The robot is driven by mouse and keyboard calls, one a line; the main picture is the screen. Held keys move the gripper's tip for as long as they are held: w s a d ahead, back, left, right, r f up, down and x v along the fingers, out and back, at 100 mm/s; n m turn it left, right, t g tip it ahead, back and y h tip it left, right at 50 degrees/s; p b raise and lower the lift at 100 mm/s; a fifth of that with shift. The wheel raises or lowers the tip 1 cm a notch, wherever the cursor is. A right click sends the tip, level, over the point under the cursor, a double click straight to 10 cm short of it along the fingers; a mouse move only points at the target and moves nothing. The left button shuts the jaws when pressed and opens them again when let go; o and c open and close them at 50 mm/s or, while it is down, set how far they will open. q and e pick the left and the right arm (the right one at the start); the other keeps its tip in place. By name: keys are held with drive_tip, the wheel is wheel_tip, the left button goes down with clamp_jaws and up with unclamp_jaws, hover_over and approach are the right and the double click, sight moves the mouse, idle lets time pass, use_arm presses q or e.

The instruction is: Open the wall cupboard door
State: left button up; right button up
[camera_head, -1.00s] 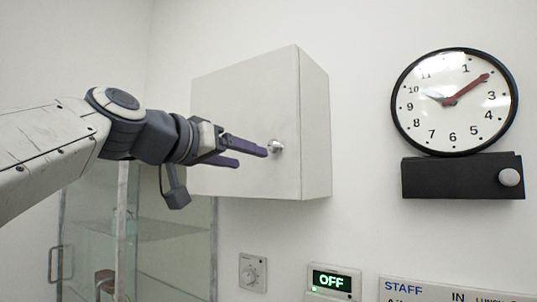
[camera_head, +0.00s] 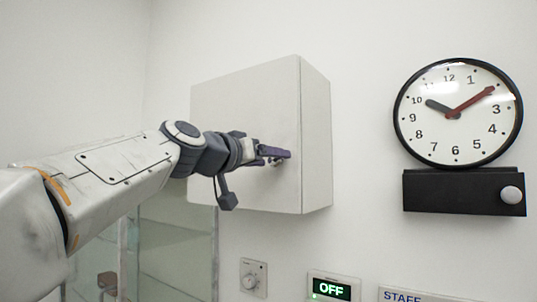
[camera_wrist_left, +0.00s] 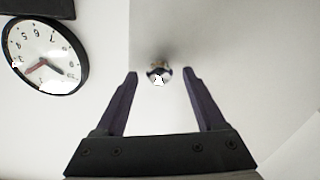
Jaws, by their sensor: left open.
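The white wall cupboard (camera_head: 245,90) hangs on the wall with its door closed. A small round metal knob (camera_wrist_left: 159,73) sits on the door; in the head view it is mostly hidden behind my fingers. My left gripper (camera_head: 275,155) is at the knob, in front of the door's right part. In the left wrist view my left gripper (camera_wrist_left: 160,75) is open, with the knob between the two purple fingertips and a gap on each side. My right gripper is not in view.
A round clock (camera_head: 458,113) hangs right of the cupboard above a black box (camera_head: 450,192) with a round knob. Below are a dial (camera_head: 252,277), a display reading OFF (camera_head: 331,288) and a staff board (camera_head: 420,295). A glass cabinet (camera_head: 175,240) stands lower left.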

use_arm(q)
clamp_jaws()
idle(1.4)
